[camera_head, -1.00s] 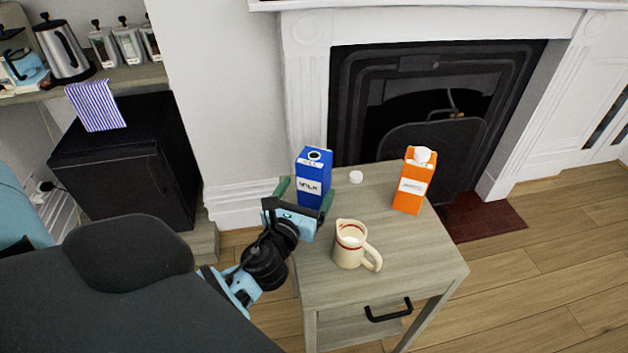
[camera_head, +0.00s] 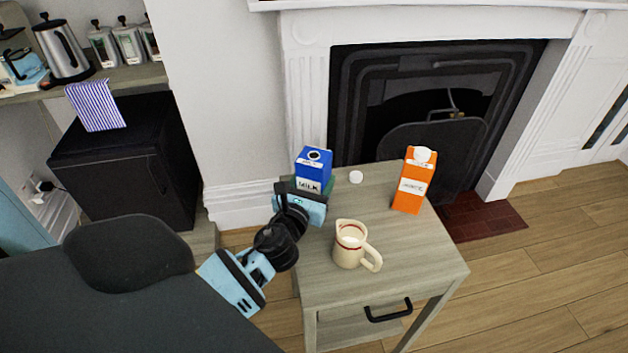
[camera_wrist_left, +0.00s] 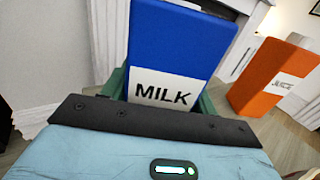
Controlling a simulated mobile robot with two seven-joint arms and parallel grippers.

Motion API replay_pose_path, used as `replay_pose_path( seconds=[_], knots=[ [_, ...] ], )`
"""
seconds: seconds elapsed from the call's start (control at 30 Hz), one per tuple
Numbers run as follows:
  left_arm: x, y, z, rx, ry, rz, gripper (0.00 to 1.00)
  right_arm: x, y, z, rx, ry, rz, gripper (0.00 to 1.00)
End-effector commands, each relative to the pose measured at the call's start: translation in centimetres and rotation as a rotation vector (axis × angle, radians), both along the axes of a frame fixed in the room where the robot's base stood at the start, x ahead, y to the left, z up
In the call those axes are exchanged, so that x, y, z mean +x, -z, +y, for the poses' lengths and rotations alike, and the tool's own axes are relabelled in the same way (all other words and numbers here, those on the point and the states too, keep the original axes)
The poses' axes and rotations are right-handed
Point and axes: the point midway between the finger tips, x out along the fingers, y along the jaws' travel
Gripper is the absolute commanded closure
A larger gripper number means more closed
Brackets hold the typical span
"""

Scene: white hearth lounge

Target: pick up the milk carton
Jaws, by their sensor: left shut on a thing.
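The blue milk carton (camera_head: 315,165) with a white label stands upright at the back left of the small wooden table (camera_head: 390,250). Its top opening is uncapped. My left gripper (camera_head: 308,188) is at the carton's near side and shut on it, with its green fingers at either side. In the left wrist view the carton (camera_wrist_left: 180,50) fills the space between the green fingers (camera_wrist_left: 160,95), its MILK label facing me. The carton's lower part is hidden by the gripper. My right gripper is not in view.
An orange carton (camera_head: 412,182) stands at the right of the table. A cream jug (camera_head: 351,246) with pale liquid stands in front. A white cap (camera_head: 356,177) lies beside the milk carton. The fireplace (camera_head: 440,100) is behind.

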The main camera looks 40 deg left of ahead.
Motion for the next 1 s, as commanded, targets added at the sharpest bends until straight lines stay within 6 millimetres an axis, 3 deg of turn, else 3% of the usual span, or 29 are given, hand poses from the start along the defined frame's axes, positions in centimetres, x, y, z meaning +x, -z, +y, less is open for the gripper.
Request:
replay_pose_path(
  seconds=[0.1,0.37,0.67,1.0],
  knots=[
    [0.0,-0.2,0.0,0.001,0.001,-0.004,0.8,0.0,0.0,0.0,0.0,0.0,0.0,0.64],
    [0.0,-0.4,0.0,0.001,0.001,-0.004,0.8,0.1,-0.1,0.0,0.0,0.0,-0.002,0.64],
    [0.1,-4.4,0.0,0.004,0.002,-0.011,0.8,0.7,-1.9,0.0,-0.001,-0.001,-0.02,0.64],
    [-7.5,-4.2,-0.1,0.002,0.001,0.001,0.8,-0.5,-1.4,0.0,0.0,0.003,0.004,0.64]
  ],
)
